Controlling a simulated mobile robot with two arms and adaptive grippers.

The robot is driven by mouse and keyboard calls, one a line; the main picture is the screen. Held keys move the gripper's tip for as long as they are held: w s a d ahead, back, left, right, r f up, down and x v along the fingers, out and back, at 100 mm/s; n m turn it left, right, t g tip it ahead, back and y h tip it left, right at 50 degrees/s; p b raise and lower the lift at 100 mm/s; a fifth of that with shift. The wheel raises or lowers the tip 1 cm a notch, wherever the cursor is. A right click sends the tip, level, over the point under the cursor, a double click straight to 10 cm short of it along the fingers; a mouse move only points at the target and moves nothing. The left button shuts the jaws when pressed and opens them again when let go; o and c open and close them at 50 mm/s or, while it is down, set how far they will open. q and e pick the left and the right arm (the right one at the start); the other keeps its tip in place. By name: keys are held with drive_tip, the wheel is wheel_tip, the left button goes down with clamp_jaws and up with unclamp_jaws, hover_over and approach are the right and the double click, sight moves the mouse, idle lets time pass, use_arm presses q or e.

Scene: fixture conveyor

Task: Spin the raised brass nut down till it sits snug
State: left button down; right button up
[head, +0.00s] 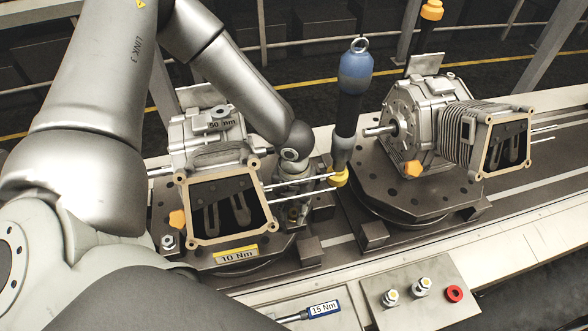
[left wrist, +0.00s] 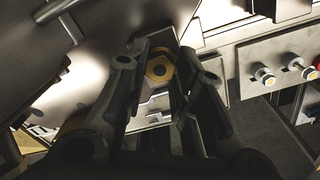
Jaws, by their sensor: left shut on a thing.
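The brass nut (left wrist: 158,71) shows in the left wrist view as a gold hexagon with a dark centre. My left gripper (left wrist: 160,66) has one finger on each side of it and is shut on it. In the head view the same gripper (head: 294,196) is beside the right side of the left engine unit (head: 215,150), near the thin rods (head: 300,185) that stick out from its tan-edged flange (head: 263,197). The nut cannot be made out in the head view, and how far it is from its seat cannot be told. My right gripper is not in view.
A hanging tool (head: 354,75) with a blue top and yellow tip (head: 338,178) is close right of the gripper. A second engine unit (head: 440,115) stands on the right fixture (head: 420,205). A control panel (head: 420,303) with a red-ringed button is at the front.

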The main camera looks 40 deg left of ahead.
use_arm(q)
drive_tip(key=m, duration=0.4)
drive_tip(key=shift+m, duration=0.3)
drive_tip(key=shift+m+p, duration=0.4)
drive_tip(key=shift+m, duration=0.7)
drive_tip(key=m, duration=0.2)
drive_tip(key=shift+m, duration=0.4)
drive_tip(key=c, duration=1.4)
unclamp_jaws()
drive_tip(key=shift+c, duration=0.2)
drive_tip(key=shift+f, duration=0.1)
